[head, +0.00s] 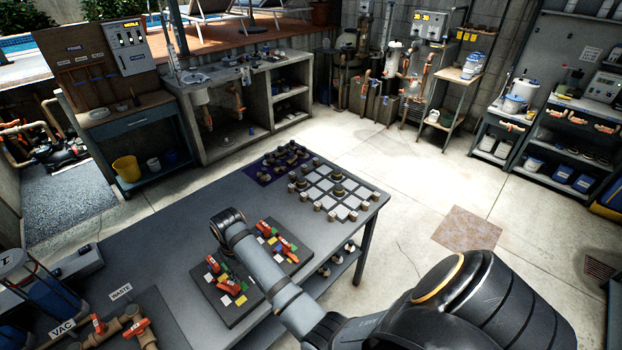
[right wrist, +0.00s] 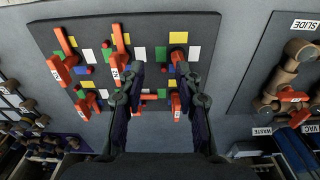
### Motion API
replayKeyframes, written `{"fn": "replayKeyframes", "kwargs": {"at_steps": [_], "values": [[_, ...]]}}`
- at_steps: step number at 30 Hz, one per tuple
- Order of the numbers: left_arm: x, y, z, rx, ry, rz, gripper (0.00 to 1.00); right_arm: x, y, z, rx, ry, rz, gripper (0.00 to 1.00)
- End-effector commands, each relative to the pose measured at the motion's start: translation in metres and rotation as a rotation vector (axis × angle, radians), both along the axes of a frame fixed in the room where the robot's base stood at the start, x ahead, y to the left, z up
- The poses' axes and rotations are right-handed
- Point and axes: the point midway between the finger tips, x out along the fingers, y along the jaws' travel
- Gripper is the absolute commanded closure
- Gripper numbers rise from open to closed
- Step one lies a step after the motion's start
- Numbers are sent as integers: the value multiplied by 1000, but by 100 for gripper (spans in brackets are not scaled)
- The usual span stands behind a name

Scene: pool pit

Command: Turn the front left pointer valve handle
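A dark board with several orange pointer handles lies on the grey table; the board (head: 236,312) shows in the head view and fills the upper right wrist view (right wrist: 205,25). In the head view, orange handles (head: 213,264) stand at its left and others (head: 285,243) at its right. My right arm reaches over the board, hiding its middle and the gripper's fingers. In the right wrist view my right gripper (right wrist: 160,72) is open over the board, fingers apart. An orange handle (right wrist: 178,56) is by the right fingertip; contact cannot be told. My left gripper is not in view.
Orange-handled pipework (head: 137,328) lies left of the board, near the VAC and WASTE labels. Behind the board are a purple mat (head: 262,176) with small parts and a panel of light tiles (head: 330,190). Bare table lies left of the board.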

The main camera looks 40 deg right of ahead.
Motion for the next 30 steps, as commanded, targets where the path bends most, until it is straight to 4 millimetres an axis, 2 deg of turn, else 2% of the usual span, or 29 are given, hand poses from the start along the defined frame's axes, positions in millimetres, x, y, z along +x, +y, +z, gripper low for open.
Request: {"fn": "replayKeyframes", "kwargs": {"at_steps": [6,15,18,23,30], "values": [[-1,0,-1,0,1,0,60,-44,-26,-18,-22,-51,-17,66],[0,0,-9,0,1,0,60,-106,-52,-37,-57,-124,-5,66],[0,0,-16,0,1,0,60,-127,-57,-49,-65,-144,8,66],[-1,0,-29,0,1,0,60,-152,-64,-77,-76,-169,30,66],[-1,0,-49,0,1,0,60,-172,-69,-129,-79,-181,49,66]]}}
